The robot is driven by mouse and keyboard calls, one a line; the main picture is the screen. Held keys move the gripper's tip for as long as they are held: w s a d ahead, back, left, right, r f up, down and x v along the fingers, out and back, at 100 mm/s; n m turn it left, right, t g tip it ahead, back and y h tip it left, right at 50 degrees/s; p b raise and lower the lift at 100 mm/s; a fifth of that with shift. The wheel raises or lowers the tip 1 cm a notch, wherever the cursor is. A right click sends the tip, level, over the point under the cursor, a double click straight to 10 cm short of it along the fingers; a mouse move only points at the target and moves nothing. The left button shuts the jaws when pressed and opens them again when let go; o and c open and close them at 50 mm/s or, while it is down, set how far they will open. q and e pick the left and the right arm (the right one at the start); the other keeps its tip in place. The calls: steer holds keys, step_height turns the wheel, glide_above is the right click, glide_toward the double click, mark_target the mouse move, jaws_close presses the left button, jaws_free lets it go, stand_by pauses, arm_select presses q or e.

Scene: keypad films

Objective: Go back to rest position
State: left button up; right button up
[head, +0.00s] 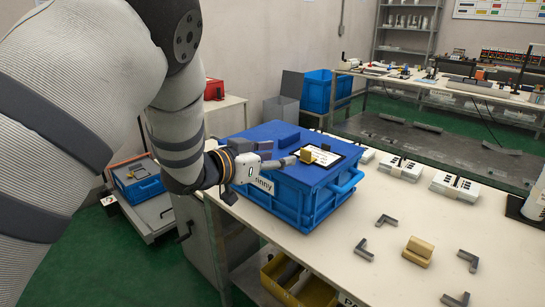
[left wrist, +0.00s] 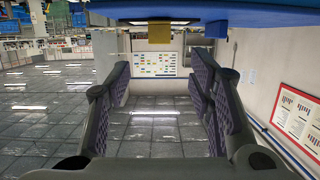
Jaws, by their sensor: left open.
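My left arm reaches in from the left in the head view, and its gripper (head: 285,162) is at the top of a blue crate (head: 300,205). The gripper is open. In the left wrist view its padded fingers (left wrist: 165,95) stand wide apart with nothing between them. A small yellow piece (head: 307,156) sits on the crate's top, just past the fingertips. A yellow piece also shows at the top of the left wrist view (left wrist: 159,33), under a blue edge. Whether the fingers touch the crate, I cannot tell. My right gripper is not in view.
The crate stands on a pale table (head: 345,235). Grey corner brackets (head: 364,249) surround a tan block (head: 418,250) on the right. White keypad-like boxes (head: 400,168) lie along the back edge. A yellow bin (head: 300,285) is below the table, and a lower blue crate (head: 138,184) stands left.

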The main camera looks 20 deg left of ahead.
arm_select(q)
steer(key=shift+s+a+r, duration=0.15)
steer(key=shift+s+a, duration=0.05)
steer(key=shift+s, duration=0.4)
steer(key=s+a+f+n+g+y, duration=0.15)
steer(key=s+f+g, duration=0.25)
steer(key=s+f, duration=0.85)
steer(key=s+f+n+g+y, duration=0.3)
steer(key=s+f, duration=0.6)
steer(key=f, duration=0.7)
steer(key=s+d+f+g, duration=0.1)
steer(key=s+g, duration=0.4)
steer(key=s, duration=0.9)
steer(key=s+d+f+g, duration=0.2)
steer(key=s+f+g, duration=0.2)
steer(key=s, duration=1)
steer(key=shift+s+g+y, duration=0.25)
steer(key=shift+g+y, duration=0.1)
steer(key=shift+g, duration=0.15)
